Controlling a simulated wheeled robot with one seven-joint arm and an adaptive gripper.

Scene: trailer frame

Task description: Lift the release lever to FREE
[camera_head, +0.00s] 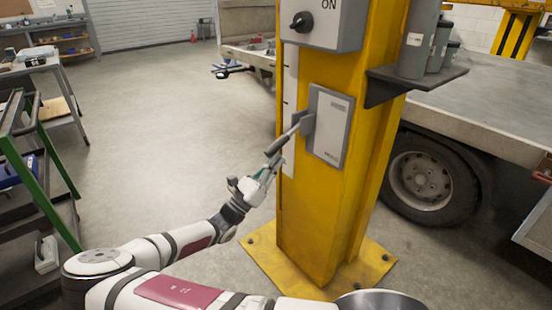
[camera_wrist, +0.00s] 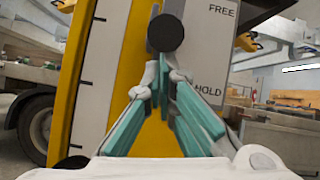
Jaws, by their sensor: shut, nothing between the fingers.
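The release lever (camera_head: 284,142) has a dark round grip and juts out from a grey plate (camera_head: 342,125) on the yellow post. In the wrist view its round black end (camera_wrist: 165,33) faces me, left of the plate (camera_wrist: 205,55), which reads FREE at the top and HOLD lower down. The end appears between the two words, closer to FREE, but the angle makes the lever's true setting uncertain. My gripper (camera_head: 268,170) is shut and empty, just below the lever's outer end. In the wrist view its teal-padded fingers (camera_wrist: 160,72) meet under the grip; contact cannot be told.
A grey box with a black knob (camera_head: 302,22) sits above the plate. A shelf with grey cylinders (camera_head: 418,78) juts out right of the post (camera_head: 310,215). A trailer wheel (camera_head: 425,180) stands behind. A green-framed rack (camera_head: 45,150) is at left. The floor between is clear.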

